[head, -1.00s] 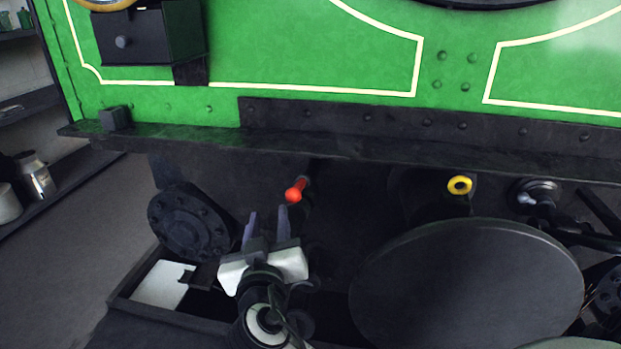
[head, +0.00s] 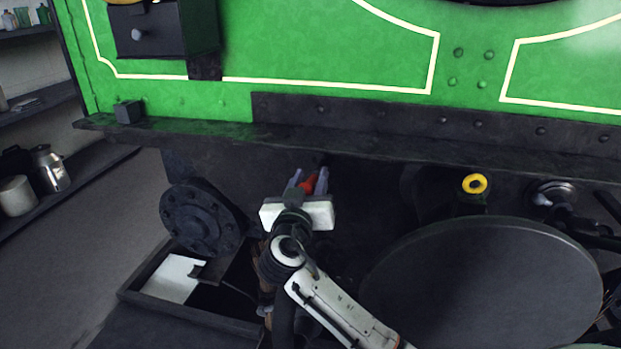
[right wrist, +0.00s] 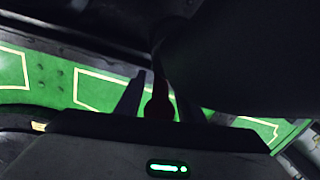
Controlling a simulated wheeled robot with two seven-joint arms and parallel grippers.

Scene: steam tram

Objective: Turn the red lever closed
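The red lever (head: 309,184) sticks out from the dark underside below the tram's green side. My right gripper (head: 310,175) is at the lever, with one finger on each side of the red knob. The lever's red end (right wrist: 158,104) also shows dimly between the two fingers in the right wrist view, with gaps beside it. The right gripper looks open around the lever, not clamped on it. The lever's shaft is partly hidden by the fingers and by shadow. My left gripper is in neither view.
A dark ledge (head: 380,145) runs just above the lever. A round bolted flange (head: 202,218) is to the left, and a large dark disc (head: 485,275) to the right. A yellow ring (head: 474,184) sits above the disc. An open box (head: 150,302) lies low at left.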

